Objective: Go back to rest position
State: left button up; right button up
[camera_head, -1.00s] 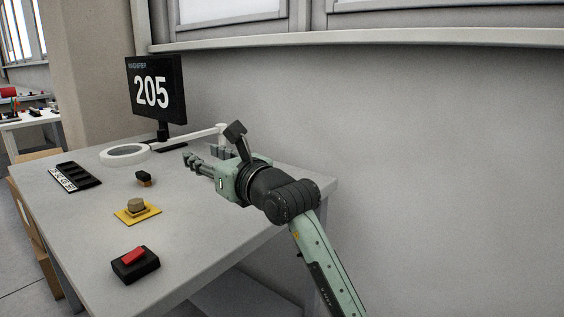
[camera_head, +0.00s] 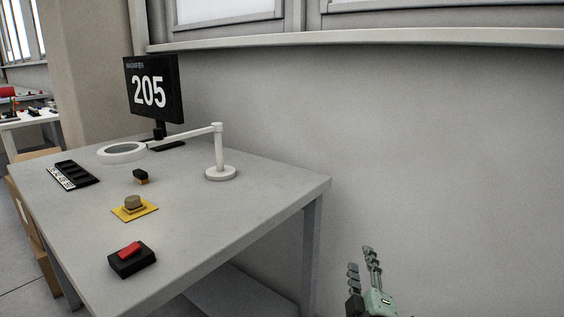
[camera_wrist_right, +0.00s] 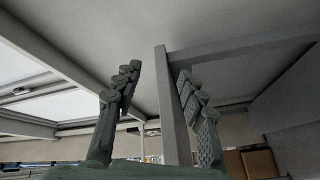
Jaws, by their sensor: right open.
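My right gripper (camera_head: 362,268) is at the lower right of the head view, beyond the table's right edge and below the level of its top. Its two fingers point up, spread apart, with nothing between them. In the right wrist view the gripper (camera_wrist_right: 157,90) shows both fingers apart, with a grey table leg (camera_wrist_right: 172,110) and the underside of the table behind them. My left gripper is not in view.
The grey table (camera_head: 235,215) holds a magnifier lamp (camera_head: 219,150), a monitor reading 205 (camera_head: 152,92), a black slotted tray (camera_head: 73,175), a small dark block (camera_head: 141,176), a tan knob on a yellow plate (camera_head: 134,204) and a red switch (camera_head: 131,256). Bare wall stands at right.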

jog(key=s+d+f+m+g+h, duration=0.1)
jog(key=s+d+f+m+g, duration=0.2)
jog(key=f, duration=0.4)
jog(key=s+d+f+m+g, duration=0.2)
jog(key=s+d+f, duration=0.1)
jog(key=s+f, duration=0.35)
jog(key=s+d+f+m+g+h, duration=0.1)
jog(key=s+d+f+m+g, duration=0.15)
jog(key=f, duration=0.55)
jog(key=s+f+m+g+y, duration=0.1)
jog(key=s+f+g, duration=0.3)
jog(key=s, duration=0.5)
jog(key=s+f+m+g+y, duration=0.1)
jog(key=s+f+g, duration=0.3)
jog(key=s+f, duration=0.4)
jog(key=shift+s+d+f+y, duration=0.3)
jog(key=shift+s+d+y, duration=0.1)
jog(key=shift+s, duration=0.85)
jog(key=shift+a+m, duration=0.1)
jog(key=shift+m, duration=0.15)
